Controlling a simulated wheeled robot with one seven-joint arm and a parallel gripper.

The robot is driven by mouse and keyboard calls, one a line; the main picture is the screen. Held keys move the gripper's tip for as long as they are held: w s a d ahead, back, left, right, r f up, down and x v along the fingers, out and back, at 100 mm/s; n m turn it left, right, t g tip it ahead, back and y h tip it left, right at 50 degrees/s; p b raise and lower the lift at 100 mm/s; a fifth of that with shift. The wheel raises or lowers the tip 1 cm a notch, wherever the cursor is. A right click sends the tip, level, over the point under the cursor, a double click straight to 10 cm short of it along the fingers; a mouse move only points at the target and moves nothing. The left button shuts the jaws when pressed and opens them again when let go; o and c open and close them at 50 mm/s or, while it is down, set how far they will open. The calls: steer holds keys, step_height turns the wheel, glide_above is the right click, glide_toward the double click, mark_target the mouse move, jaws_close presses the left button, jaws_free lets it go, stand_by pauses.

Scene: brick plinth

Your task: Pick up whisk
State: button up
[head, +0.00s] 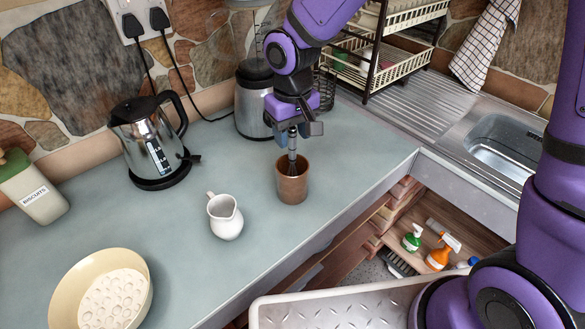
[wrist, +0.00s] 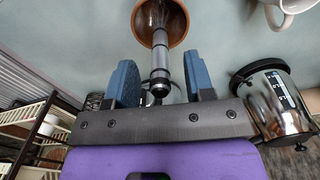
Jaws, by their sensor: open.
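The whisk (head: 292,146) has a metallic handle and stands upright with its wire end inside a brown cup (head: 292,188) on the counter. In the wrist view the whisk's handle (wrist: 159,65) points back from the brown cup (wrist: 177,38) and lies between my two blue fingertips. My gripper (head: 295,128) is directly above the cup, around the top of the handle. In the wrist view my gripper (wrist: 160,82) is open, with a gap on both sides of the handle. The whisk's lower wires are partly hidden by the cup.
A white jug (head: 225,217) stands front-left of the cup, and a kettle (head: 148,140) stands farther left. A blender (head: 254,100) is close behind my gripper. A dish rack (head: 400,65) and sink (head: 507,145) are at the right. Counter between jug and front edge is clear.

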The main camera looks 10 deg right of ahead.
step_height(320, 180, down, 2)
jaws_close()
stand_by(0.3)
